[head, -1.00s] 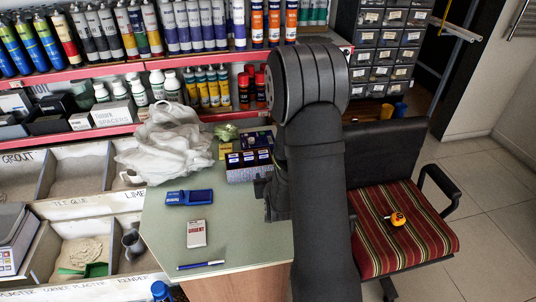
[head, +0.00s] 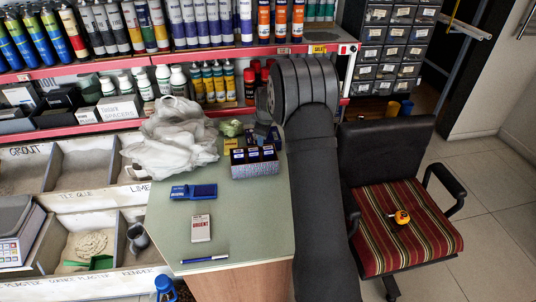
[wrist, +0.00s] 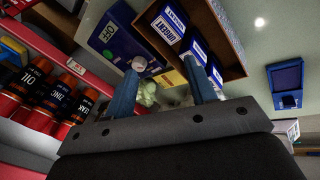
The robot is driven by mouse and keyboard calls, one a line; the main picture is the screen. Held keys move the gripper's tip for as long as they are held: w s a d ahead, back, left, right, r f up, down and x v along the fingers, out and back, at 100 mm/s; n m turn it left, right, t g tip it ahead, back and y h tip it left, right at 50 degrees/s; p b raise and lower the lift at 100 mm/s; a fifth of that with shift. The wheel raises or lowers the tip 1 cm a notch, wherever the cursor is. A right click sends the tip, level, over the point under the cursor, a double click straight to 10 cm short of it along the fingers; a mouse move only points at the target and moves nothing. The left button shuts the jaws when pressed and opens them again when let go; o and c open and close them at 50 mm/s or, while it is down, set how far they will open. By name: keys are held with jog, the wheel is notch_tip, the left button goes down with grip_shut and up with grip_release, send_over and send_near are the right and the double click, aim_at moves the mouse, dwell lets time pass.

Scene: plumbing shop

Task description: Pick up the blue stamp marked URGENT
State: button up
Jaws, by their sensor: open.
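A box (head: 255,170) on the green desk holds three blue stamps in a row. In the wrist view the box (wrist: 222,22) is at the top. In the head view my arm mostly hides the gripper.
A blue ink pad (head: 193,191), a card reading URGENT (head: 201,228) and a pen (head: 205,260) lie on the desk (head: 240,225). A crumpled plastic bag (head: 175,140) is left of the box. A dark blue device (wrist: 112,34) and red-capped bottles (wrist: 45,95) are close to the gripper.

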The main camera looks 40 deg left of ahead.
aim_at(268, 147)
notch_tip(268, 147, up, 8)
jog(key=w+d+n+g+h, duration=0.1)
jog(key=d+n+g+h, duration=0.15)
jog(key=n, duration=0.35)
jog(key=shift+g+h, duration=0.25)
jog(key=f, duration=0.5)
jog(key=a+f, duration=0.1)
jog(key=f, duration=1.1)
jog(key=shift+w+a, duration=0.1)
jog(key=shift+a, duration=0.05)
jog(key=c, duration=1.1)
